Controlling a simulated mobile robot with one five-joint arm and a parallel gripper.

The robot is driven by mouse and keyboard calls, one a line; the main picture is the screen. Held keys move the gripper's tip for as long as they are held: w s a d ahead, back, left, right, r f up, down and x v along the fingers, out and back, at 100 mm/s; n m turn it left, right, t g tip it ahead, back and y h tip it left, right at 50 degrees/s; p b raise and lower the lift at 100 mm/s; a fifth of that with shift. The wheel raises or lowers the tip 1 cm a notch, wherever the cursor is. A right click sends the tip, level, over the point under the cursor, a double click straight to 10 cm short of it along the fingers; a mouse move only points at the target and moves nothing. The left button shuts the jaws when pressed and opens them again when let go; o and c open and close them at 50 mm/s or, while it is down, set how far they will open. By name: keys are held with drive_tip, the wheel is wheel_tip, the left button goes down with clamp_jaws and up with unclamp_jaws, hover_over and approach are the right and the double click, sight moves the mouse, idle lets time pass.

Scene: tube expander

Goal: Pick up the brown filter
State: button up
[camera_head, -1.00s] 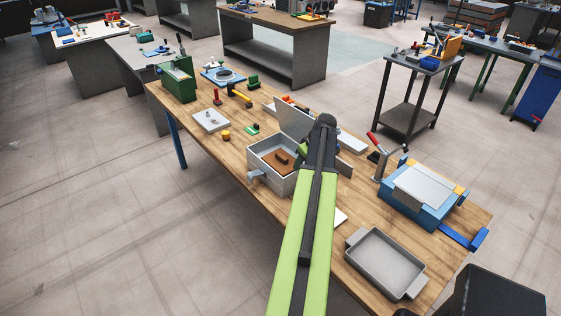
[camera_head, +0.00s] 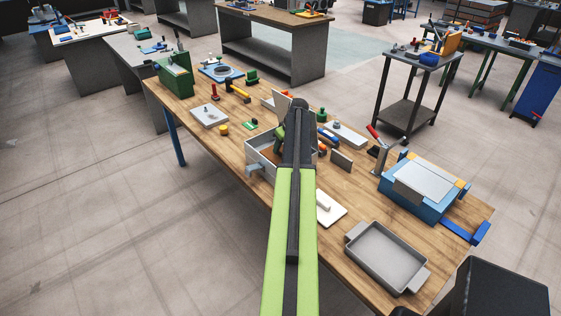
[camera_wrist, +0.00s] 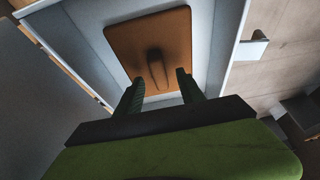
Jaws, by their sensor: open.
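The brown filter (camera_wrist: 145,35) is a flat brown plate with a raised handle bar. It lies inside a grey open box (camera_head: 255,152), which also shows in the wrist view (camera_wrist: 205,45). In the head view my arm hides most of the box and the filter. My gripper (camera_wrist: 158,75) is open. In the wrist view its two green fingers reach over the filter's near part, one on each side of the handle's near end. I cannot tell whether the fingertips touch the filter.
The box lid (camera_head: 284,106) stands up at the box's back. A white plate (camera_head: 326,209) lies right of my arm. A grey tray (camera_head: 386,258) sits at the table's near right end. A blue-framed device (camera_head: 422,188) and a red-handled tool (camera_head: 378,140) stand at the right.

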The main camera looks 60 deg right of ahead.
drive_tip(key=shift+b+x, duration=0.3)
drive_tip(key=shift+x, duration=0.75)
drive_tip(key=shift+s+r, duration=0.1)
drive_tip(key=shift+c, duration=0.2)
clamp_jaws()
drive_tip(key=shift+a+r, duration=0.1)
drive_tip(key=shift+a+r+p, duration=0.1)
drive_tip(key=shift+r+p, duration=0.2)
drive_tip(key=shift+p, duration=0.25)
wheel_tip(320, 180, up, 7)
drive_tip(key=p, duration=0.7)
drive_tip(key=w+a, duration=0.3)
drive_tip(key=a, duration=0.6)
drive_tip(key=w+a, duration=0.3)
drive_tip(key=a, duration=0.6)
drive_tip(key=shift+w+a+f+b, duration=0.15)
drive_tip(key=shift+a+f+b, duration=0.25)
